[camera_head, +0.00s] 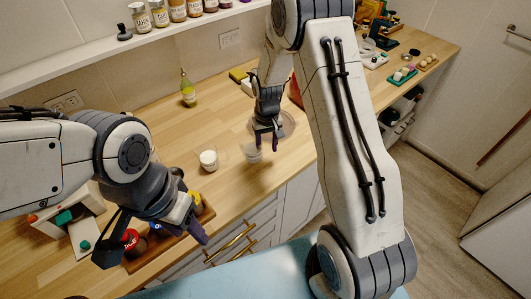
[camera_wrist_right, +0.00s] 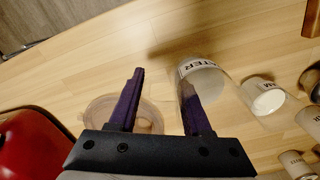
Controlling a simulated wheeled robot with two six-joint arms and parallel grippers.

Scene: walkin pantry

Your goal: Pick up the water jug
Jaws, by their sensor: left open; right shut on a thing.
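The water jug (camera_wrist_right: 200,75) is a clear cylinder with a white label reading "WATER" in the right wrist view. In the head view the jug (camera_head: 251,154) stands on the wooden counter, just below and left of my right gripper (camera_head: 267,143). My right gripper (camera_wrist_right: 160,90) is shut on the jug with its purple fingers apart; one finger overlaps the jug's side. The exact contact is hard to see through the clear wall. My left gripper (camera_head: 158,232) is open and empty, over the counter's front edge near a tray of small items.
A smaller clear container (camera_head: 208,160) stands left of the jug. A round clear dish (camera_wrist_right: 115,108) and a red object (camera_wrist_right: 30,145) are near my right gripper. A bottle (camera_head: 188,90) stands at the back. The counter between bottle and jug is mostly clear.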

